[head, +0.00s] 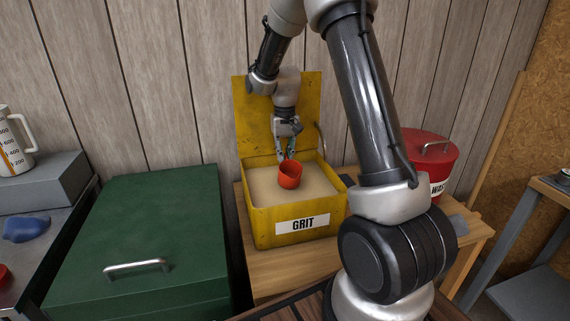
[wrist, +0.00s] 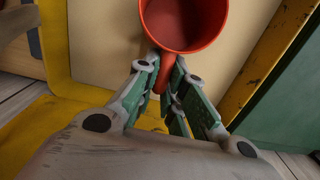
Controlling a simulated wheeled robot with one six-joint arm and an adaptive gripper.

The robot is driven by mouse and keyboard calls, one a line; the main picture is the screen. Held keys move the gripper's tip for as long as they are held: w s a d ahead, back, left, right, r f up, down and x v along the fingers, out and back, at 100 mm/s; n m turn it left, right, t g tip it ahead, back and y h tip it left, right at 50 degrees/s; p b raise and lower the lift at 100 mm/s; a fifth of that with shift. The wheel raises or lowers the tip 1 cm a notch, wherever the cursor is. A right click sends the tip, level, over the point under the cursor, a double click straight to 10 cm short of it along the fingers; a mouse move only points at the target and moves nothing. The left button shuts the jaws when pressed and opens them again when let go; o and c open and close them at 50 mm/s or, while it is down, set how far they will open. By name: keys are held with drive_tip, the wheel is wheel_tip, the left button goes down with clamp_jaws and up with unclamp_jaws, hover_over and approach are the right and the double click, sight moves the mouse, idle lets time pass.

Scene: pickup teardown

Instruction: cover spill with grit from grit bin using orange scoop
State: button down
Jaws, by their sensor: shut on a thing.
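The orange scoop (head: 290,175) is a round orange-red cup with a short handle. My gripper (head: 288,154) is shut on its handle, inside the open grit bin. In the wrist view my gripper (wrist: 163,88) pinches the handle, and the scoop (wrist: 184,22) shows its open mouth, with no grit visible in the part I see. The yellow grit bin (head: 262,231) has its lid raised against the wall and a GRIT label. Pale grit (head: 262,185) fills it nearly level. The scoop is over or at the grit; I cannot tell if they touch. No spill is visible.
A green chest (head: 150,225) with a closed lid stands left of the bin. A red lidded waste bin (head: 430,160) stands to the right. The grit bin rests on a wooden table (head: 462,236). A measuring jug (head: 15,142) stands at far left.

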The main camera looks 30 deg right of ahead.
drive_tip(key=shift+g, duration=0.8)
drive_tip(key=shift+r, duration=5.4)
drive_tip(key=shift+s, duration=0.1)
